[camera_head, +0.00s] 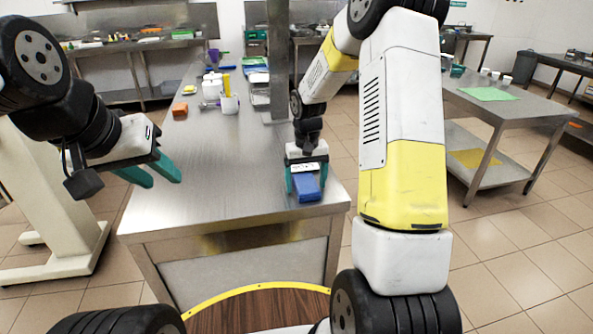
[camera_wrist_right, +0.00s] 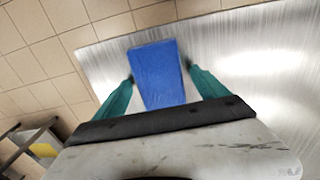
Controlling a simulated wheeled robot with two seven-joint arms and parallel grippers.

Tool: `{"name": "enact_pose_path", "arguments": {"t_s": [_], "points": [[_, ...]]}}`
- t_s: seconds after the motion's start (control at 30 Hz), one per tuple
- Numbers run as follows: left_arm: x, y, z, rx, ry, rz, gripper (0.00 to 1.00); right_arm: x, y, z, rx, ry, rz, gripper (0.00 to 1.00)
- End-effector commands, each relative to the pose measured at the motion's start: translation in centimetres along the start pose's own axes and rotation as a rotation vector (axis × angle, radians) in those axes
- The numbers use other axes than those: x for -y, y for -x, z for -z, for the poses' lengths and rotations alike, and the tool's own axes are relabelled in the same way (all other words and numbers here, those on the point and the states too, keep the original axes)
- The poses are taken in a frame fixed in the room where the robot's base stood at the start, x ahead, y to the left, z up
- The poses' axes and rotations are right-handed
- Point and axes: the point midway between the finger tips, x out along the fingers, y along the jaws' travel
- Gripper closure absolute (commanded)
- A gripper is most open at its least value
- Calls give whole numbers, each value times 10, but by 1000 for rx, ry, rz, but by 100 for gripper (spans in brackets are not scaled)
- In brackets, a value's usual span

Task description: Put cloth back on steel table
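A blue cloth (camera_head: 307,188), a flat folded block, is at the near right corner of the steel table (camera_head: 225,185). My right gripper (camera_head: 307,180) points down over it, with one green finger on each side. In the right wrist view the cloth (camera_wrist_right: 160,75) lies between the fingertips of my right gripper (camera_wrist_right: 160,72), which are at or very near its edges. I cannot tell whether they press on it, or whether the cloth rests fully on the table. My left gripper (camera_head: 162,172) is open and empty, left of the table's near part.
A metal post (camera_head: 277,60) rises from the table. An orange block (camera_head: 179,109), a white container (camera_head: 229,103) and several other items stand towards the back. The near middle of the tabletop is clear. Another table (camera_head: 520,106) with a green cloth (camera_head: 488,93) stands at right.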

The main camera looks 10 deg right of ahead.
Motion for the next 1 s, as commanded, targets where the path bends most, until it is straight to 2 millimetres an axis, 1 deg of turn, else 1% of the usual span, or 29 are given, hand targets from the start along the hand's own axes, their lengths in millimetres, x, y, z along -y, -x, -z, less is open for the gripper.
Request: {"name": "enact_pose_path", "arguments": {"t_s": [0.27, 0.37, 0.47, 0.7, 0.8, 0.9, 1.0], "points": [[0, 0, 0, 0, 0, 0, 64, 0, 1, 0, 0, 0, 0, 17], [0, 0, 0, 0, 0, 0, 64, 0, 9, 0, -2, -1, 0, 17], [0, 0, 0, 0, 0, 0, 64, 0, 24, 1, -4, -2, 0, 17], [0, 0, 0, 0, 0, 0, 64, 0, 77, 1, -5, 0, 0, 17], [0, 0, 0, 0, 0, 0, 64, 0, 96, 1, -5, 0, 0, 17], [0, 0, 0, 0, 0, 0, 64, 0, 110, 1, -3, 0, 0, 17], [0, 0, 0, 0, 0, 0, 64, 0, 119, 0, -2, 0, 0, 17]]}}
